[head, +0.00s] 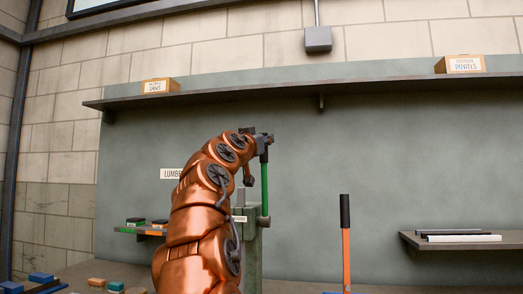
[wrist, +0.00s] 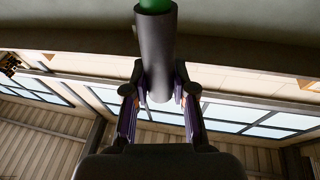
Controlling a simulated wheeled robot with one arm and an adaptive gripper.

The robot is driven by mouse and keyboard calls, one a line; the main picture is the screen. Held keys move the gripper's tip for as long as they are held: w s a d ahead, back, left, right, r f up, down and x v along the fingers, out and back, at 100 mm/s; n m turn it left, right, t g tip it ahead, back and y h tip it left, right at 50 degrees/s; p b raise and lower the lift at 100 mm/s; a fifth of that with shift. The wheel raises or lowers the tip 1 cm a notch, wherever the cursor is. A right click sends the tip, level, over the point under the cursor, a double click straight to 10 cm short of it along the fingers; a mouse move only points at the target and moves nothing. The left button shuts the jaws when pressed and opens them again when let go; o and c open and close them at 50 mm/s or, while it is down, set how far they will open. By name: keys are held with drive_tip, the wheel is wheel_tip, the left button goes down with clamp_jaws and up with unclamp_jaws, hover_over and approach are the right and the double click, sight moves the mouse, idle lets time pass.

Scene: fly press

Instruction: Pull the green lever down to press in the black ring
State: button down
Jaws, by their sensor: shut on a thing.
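The green lever (head: 264,185) stands upright on the grey-green press (head: 252,262), and its dark handle grip is at the top. My gripper (head: 263,141) is at that grip, at the upper end of the lever. In the wrist view my gripper (wrist: 160,92) has a finger on each side of the dark cylindrical grip (wrist: 157,50) and is shut on it. A bit of the lever's green (wrist: 155,4) shows at the top edge. The black ring is not visible, and my copper arm hides part of the press.
An orange lever (head: 346,255) with a black grip stands upright to the right. A small shelf (head: 460,243) with bars is at the far right. A long wall shelf (head: 300,88) runs above with small boxes. Blue and tan blocks (head: 97,282) lie at the lower left.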

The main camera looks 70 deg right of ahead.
drive_tip(key=shift+a+f+b, duration=0.15)
drive_tip(key=shift+f+b, duration=0.2)
drive_tip(key=shift+b, duration=0.2)
drive_tip(key=shift+s+a+b, duration=0.1)
drive_tip(key=shift+a+b, duration=0.35)
drive_tip(key=shift+b, duration=0.5)
drive_tip(key=shift+s+a+f+g+h+b, duration=0.15)
drive_tip(key=shift+a+h+b, duration=0.35)
drive_tip(key=shift+b, duration=0.65)
drive_tip(key=shift+a+f+g+h+b, duration=0.15)
drive_tip(key=shift+a+h+b, duration=0.15)
drive_tip(key=shift+a+b, duration=0.55)
drive_tip(key=shift+a+m+b, duration=0.1)
drive_tip(key=shift+m+b, duration=0.2)
drive_tip(key=shift+b, duration=0.45)
drive_tip(key=shift+a+f+h+b, duration=0.15)
drive_tip(key=shift+a+h+b, duration=0.2)
drive_tip(key=shift+b, duration=0.3)
